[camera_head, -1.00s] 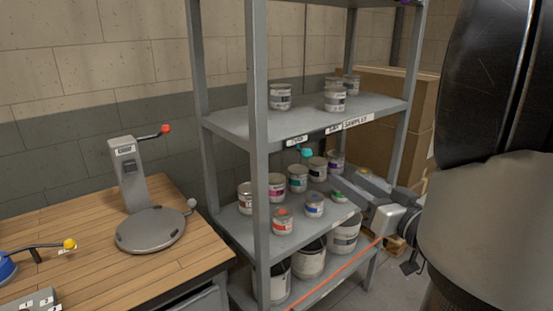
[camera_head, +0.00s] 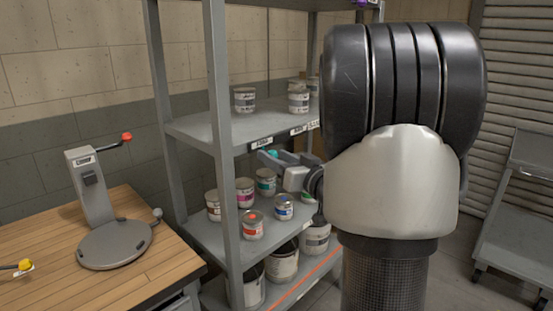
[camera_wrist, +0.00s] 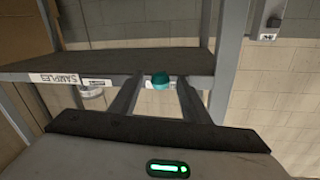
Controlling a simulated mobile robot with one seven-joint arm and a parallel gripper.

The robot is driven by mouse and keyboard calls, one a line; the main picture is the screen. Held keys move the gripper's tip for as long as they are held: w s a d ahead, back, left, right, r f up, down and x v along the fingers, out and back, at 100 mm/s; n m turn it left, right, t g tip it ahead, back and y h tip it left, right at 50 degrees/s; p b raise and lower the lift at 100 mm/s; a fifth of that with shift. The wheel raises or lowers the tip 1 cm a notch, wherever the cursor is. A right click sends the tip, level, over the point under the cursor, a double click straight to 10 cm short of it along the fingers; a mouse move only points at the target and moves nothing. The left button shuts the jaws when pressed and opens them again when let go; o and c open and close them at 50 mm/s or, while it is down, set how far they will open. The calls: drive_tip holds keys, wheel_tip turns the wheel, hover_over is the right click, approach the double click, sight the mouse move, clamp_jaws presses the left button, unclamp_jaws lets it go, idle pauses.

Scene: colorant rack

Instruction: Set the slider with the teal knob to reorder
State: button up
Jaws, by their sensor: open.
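The teal knob (camera_wrist: 160,81) sits at the front edge of the rack's middle shelf. In the wrist view it shows between my two fingers, near their tips. In the head view only a bit of teal (camera_head: 273,153) shows by the fingers, just below the shelf edge. My gripper (camera_head: 267,157) is open, reaching from the right; its fingers also show in the wrist view (camera_wrist: 158,88). I cannot tell whether either finger touches the knob. The SAMPLES label (camera_wrist: 54,79) appears upside down in the wrist view. The slider's track and the word reorder cannot be made out.
A wooden bench (camera_head: 40,237) with a grey lever device (camera_head: 93,190) stands left. A grey cart (camera_head: 525,210) stands right.

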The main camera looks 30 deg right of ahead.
clamp_jaws()
drive_tip(key=shift+d, duration=0.1)
drive_tip(key=w+d+p, duration=0.2)
drive_tip(key=w+d, duration=0.3)
drive_tip(key=d, duration=0.9)
drive_tip(key=shift+d+p, duration=0.15)
drive_tip(key=shift+p, duration=0.15)
drive_tip(key=shift+w+r, duration=0.1)
drive_tip(key=shift+r, duration=0.05)
unclamp_jaws()
drive_tip(key=shift+d, duration=0.15)
